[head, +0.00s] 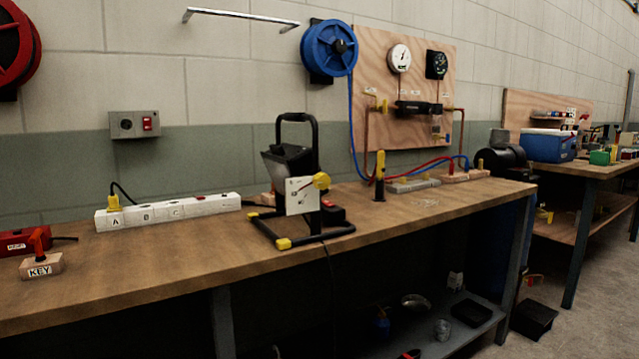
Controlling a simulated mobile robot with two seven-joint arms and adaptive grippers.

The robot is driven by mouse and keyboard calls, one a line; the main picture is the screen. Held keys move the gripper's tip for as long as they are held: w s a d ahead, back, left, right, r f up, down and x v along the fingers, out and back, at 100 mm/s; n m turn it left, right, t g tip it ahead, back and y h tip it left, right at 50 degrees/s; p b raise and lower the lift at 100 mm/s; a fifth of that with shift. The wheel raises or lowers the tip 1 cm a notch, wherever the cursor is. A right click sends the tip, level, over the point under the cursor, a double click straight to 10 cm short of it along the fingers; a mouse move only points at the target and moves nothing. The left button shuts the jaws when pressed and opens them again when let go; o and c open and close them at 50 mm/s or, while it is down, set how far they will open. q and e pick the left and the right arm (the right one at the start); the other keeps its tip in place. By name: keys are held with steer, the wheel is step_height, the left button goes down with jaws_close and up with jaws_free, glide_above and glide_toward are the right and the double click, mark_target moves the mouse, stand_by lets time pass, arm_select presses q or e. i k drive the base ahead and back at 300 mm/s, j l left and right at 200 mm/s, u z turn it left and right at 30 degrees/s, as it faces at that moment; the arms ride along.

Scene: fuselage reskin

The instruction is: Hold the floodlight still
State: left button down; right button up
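The floodlight (285,162) stands upright on the wooden workbench (400,216), near its middle. It has a black frame with a looped carry handle on top and yellow feet on its base. A pale square plate with a yellow knob covers part of its front. A dark cable hangs from it over the bench's front edge. Neither of my grippers shows in the head view, and nothing is seen touching the floodlight.
A white power strip (168,211) lies left of the floodlight. A block marked KEY (40,267) is at the far left. A yellow-topped black post (379,178) and a gauge board (405,85) are to the right. The bench front is mostly clear.

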mark_target(321, 181)
steer(key=u, duration=0.4)
steer(key=i+l+u, duration=0.1)
steer(key=u, duration=0.35)
steer(key=l+u, duration=0.3)
steer(key=u, duration=0.15)
steer(key=l+u, duration=0.2)
steer(key=u, duration=0.25)
steer(key=l+u, duration=0.2)
steer(key=l, duration=0.15)
steer(key=k+l+u, duration=0.2)
steer(key=l, duration=0.15)
steer(key=l+u, duration=0.25)
steer(key=l, duration=0.15)
steer(key=k+l+u, duration=0.1)
steer(key=l, duration=0.25)
steer(key=k+l, duration=0.2)
steer(key=l, duration=0.15)
steer(key=k+l+u, duration=0.15)
steer(key=l, duration=0.2)
